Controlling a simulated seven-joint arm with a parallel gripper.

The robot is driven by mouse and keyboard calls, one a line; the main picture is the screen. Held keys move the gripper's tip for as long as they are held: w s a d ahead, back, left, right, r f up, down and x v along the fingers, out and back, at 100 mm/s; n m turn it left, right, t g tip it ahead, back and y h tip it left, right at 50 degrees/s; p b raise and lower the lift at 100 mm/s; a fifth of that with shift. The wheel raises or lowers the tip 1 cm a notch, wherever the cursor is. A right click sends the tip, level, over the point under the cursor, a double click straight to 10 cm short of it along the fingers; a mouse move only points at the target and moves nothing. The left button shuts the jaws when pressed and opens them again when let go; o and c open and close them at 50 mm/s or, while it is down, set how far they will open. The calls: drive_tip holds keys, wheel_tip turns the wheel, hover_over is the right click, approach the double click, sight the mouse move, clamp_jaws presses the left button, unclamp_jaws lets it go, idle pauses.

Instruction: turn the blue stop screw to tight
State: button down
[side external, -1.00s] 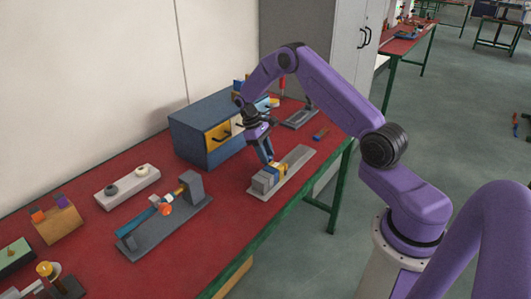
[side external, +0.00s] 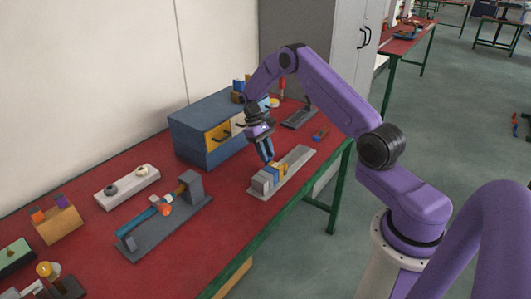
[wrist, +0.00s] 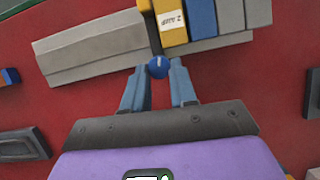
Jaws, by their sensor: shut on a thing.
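The blue stop screw (wrist: 158,66) is a small round blue head with a light slot mark, at the near side of the grey rail in the wrist view. My gripper (wrist: 159,78) has one finger on each side of the screw head and is shut on it. In the side external view my gripper (side external: 270,162) points down at the rail's blocks, and the screw is hidden there. A yellow block (wrist: 170,22) with a white label sits on the rail right behind the screw. A blue block (wrist: 202,18) and grey blocks (wrist: 231,16) stand beside it.
The grey rail (side external: 297,159) lies near the red table's front edge. A blue drawer cabinet (side external: 190,145) stands behind it. A dark grey fixture with a blue-handled part (side external: 145,227) lies to the left. Bare red tabletop surrounds the rail.

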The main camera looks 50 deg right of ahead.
drive_tip(key=m, duration=0.2)
drive_tip(key=m+y, duration=0.1)
drive_tip(key=m, duration=0.1)
drive_tip(key=m+t+y, duration=0.1)
drive_tip(key=m, duration=0.1)
drive_tip(key=shift+s+d+r+m, duration=0.1)
drive_tip(key=shift+d+m, duration=0.2)
drive_tip(key=shift+d, duration=0.1)
drive_tip(key=m+t+y, duration=0.1)
drive_tip(key=m, duration=0.5)
drive_tip(key=shift+s+d+t+y, duration=0.2)
drive_tip(key=shift+t+y, duration=0.2)
drive_tip(key=c, duration=1.2)
unclamp_jaws()
drive_tip(key=shift+o, duration=0.2)
drive_tip(key=v, duration=1.7)
drive_tip(key=shift+d+r, duration=0.15)
drive_tip(key=shift+s, duration=0.1)
